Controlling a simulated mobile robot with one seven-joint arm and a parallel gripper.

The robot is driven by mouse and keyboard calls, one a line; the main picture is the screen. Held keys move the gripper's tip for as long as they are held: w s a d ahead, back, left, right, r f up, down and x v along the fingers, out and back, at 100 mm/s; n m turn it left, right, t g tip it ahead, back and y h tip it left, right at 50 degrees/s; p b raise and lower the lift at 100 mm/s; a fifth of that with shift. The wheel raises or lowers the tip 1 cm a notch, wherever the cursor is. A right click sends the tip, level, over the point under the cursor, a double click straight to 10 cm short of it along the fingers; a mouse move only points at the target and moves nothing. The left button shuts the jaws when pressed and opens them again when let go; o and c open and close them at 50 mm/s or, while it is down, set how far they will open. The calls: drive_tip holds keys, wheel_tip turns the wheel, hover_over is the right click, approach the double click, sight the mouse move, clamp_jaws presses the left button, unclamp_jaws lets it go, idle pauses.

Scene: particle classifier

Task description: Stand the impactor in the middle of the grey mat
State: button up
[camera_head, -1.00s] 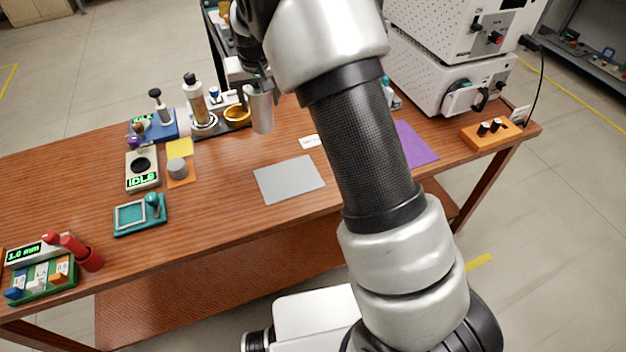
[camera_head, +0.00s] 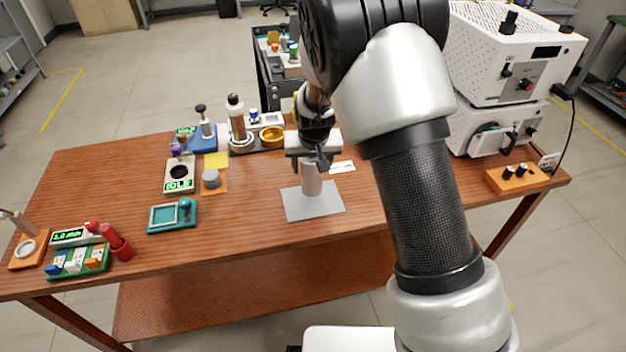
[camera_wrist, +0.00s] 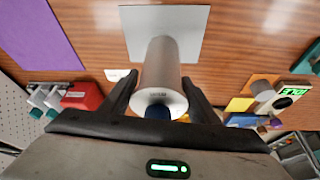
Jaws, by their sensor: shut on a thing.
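The impactor is a silver-grey cylinder (camera_head: 311,180), upright in my gripper in the head view. My gripper (camera_head: 312,160) is shut on its upper part. The grey mat (camera_head: 328,208) lies flat on the wooden table, and the cylinder's lower end appears over the mat's rear half. Whether it touches the mat or hangs just above it, I cannot tell. In the wrist view the impactor (camera_wrist: 160,75) sits between the two fingers, its blue-marked end toward the camera, and the grey mat (camera_wrist: 190,22) shows beyond it.
A white card (camera_head: 342,167) lies behind the mat. A teal tray (camera_head: 172,215), a scale (camera_head: 179,174) and a grey puck on an orange pad (camera_head: 211,180) stand to the left. White instruments (camera_head: 500,120) stand at the right.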

sight(313, 163)
drive_tip(key=shift+f, duration=1.95)
drive_tip(key=shift+f+b, duration=0.2)
drive_tip(key=shift+b, duration=0.2)
drive_tip(key=o, duration=1.6)
drive_tip(key=shift+c, duration=0.2)
drive_tip(key=shift+s+r, duration=0.1)
drive_tip(key=shift+r, duration=0.4)
drive_tip(key=p+v, duration=0.1)
drive_tip(key=v, duration=1)
drive_tip(key=shift+s+r+p, duration=0.2)
drive_tip(key=shift+p, duration=0.2)
